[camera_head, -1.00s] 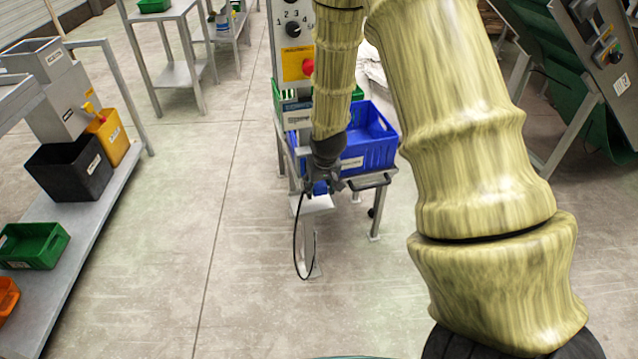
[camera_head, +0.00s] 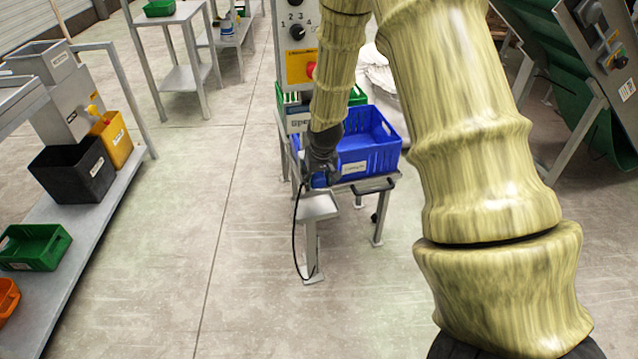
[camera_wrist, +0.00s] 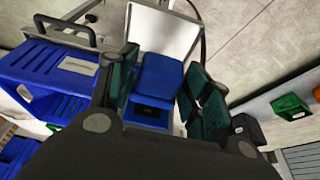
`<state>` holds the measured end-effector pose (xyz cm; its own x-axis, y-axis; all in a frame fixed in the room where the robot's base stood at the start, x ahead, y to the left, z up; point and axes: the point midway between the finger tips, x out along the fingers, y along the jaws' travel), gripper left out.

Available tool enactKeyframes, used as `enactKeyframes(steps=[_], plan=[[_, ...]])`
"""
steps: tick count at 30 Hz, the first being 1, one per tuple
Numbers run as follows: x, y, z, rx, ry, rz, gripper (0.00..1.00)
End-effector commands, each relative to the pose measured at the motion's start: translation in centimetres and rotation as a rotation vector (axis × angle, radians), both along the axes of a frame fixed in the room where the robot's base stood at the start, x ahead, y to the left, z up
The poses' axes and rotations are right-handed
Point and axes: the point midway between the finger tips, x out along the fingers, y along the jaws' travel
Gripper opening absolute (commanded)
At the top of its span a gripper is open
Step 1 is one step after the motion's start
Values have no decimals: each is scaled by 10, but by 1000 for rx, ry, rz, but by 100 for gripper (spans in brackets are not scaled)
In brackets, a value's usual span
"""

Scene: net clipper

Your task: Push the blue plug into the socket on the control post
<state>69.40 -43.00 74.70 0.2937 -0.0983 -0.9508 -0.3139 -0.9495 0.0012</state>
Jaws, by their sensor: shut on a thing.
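The blue plug (camera_wrist: 160,78) sits between the two dark green finger pads of my gripper (camera_wrist: 160,92) in the wrist view. In the head view my gripper (camera_head: 321,178) is shut on it, and only a bit of blue shows. The gripper is just above a small pale-topped stand (camera_head: 318,207), also seen behind the plug in the wrist view (camera_wrist: 150,28). A black cable (camera_head: 295,245) hangs in a loop beside the stand. The control post (camera_head: 298,68), with a dial and red button, rises behind my arm. I cannot make out its socket.
A blue crate (camera_head: 372,150) on a metal trolley stands right beside my gripper. A grey bench (camera_head: 100,225) with bins runs along the left, and a green conveyor machine (camera_head: 560,100) stands at the right. The floor left of the stand is open.

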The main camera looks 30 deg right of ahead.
Motion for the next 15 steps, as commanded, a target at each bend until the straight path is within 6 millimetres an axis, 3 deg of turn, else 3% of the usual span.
enactKeyframes(steps=[15], plan=[[7,-3,0,0,0,-1,24]])
